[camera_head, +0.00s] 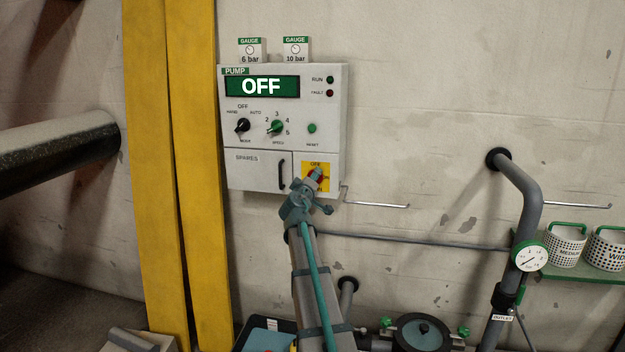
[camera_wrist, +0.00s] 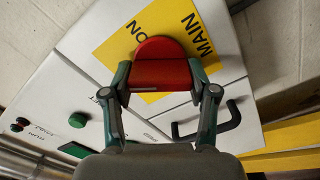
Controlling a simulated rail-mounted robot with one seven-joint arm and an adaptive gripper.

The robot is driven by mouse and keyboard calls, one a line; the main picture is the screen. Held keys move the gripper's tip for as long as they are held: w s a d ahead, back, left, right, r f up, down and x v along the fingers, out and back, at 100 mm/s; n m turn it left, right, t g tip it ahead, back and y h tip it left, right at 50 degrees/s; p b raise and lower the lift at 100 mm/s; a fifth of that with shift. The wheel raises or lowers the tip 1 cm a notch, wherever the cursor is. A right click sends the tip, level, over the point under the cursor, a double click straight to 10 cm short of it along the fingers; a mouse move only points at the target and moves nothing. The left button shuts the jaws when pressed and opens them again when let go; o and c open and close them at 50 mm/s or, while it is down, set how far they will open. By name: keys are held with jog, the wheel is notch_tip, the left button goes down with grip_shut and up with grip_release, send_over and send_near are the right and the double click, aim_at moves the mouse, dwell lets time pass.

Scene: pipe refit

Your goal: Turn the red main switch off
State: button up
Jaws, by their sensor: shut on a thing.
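The red main switch (camera_wrist: 160,48) sits on a yellow plate (camera_wrist: 190,18) at the lower right of the white pump panel (camera_head: 236,140). In the head view the red switch (camera_head: 313,173) is mostly covered by my gripper (camera_head: 314,179). Which mark the handle points to is hard to tell. The words MAIN and ON show beside it.
The SPARES door with its black handle (camera_head: 282,174) is just left of the switch. Black and green knobs (camera_head: 276,127) and a display (camera_head: 262,87) reading OFF are above. A metal hook rod (camera_head: 378,205) sticks out on the right, near my gripper. Yellow posts (camera_head: 190,170) stand left.

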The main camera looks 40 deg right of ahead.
jog(key=n+p, duration=0.2)
jog(key=n, duration=0.4)
jog(key=shift+f, duration=0.15)
jog(key=shift+n, duration=0.4)
jog(key=o, duration=1.2)
jog(key=shift+c, duration=0.2)
jog(key=shift+a, duration=0.1)
jog(key=v, duration=1.2)
